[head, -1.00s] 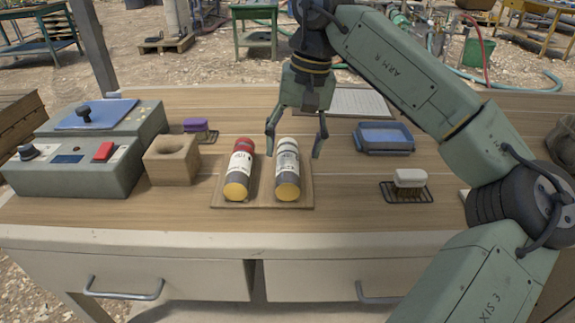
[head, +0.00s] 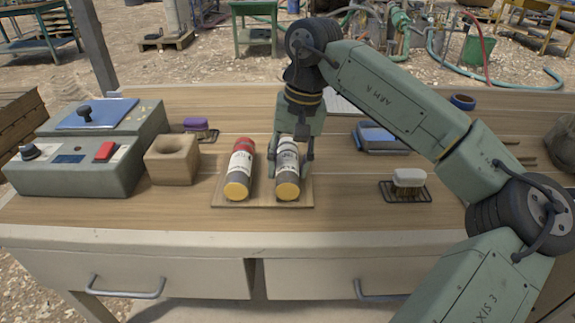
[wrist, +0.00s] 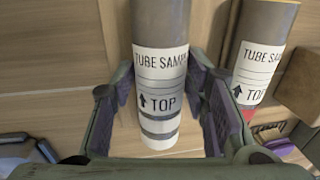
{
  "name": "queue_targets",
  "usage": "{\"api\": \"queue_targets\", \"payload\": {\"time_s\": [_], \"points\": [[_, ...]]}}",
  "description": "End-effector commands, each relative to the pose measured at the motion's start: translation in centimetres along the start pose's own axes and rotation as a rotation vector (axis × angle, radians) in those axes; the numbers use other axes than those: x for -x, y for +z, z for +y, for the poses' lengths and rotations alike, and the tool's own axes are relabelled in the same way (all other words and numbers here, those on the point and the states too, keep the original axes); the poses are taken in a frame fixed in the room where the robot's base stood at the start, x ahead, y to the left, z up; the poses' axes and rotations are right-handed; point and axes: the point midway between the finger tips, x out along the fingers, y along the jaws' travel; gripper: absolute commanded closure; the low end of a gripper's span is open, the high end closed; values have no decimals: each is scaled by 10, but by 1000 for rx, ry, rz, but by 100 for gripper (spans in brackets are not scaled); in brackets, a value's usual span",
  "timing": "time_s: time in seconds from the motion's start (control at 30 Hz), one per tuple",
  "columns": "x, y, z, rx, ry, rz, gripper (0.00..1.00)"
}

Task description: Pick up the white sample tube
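The white sample tube (head: 288,178) lies on a wooden board (head: 262,203), its yellow end toward the front and its white cap end at the back. In the wrist view, the white sample tube (wrist: 160,80) runs between the fingers, its label reading "TOP". My gripper (head: 291,157) is over its back half, with one finger on each side. The tube still rests on the board. The red-capped tube (head: 239,172) lies just left of it; it also shows in the wrist view (wrist: 257,60).
A wooden block with a hole (head: 172,160) and a grey control box (head: 75,172) stand at the left. A white brush (head: 408,178) sits on a rack at the right. The front table strip is clear.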

Motion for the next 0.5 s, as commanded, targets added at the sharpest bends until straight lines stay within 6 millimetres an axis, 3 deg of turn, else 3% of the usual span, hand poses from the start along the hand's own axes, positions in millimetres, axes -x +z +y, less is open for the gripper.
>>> {"api": "queue_targets", "payload": {"time_s": [0.5], "points": [[0,0,0,0,0,0,96]]}}
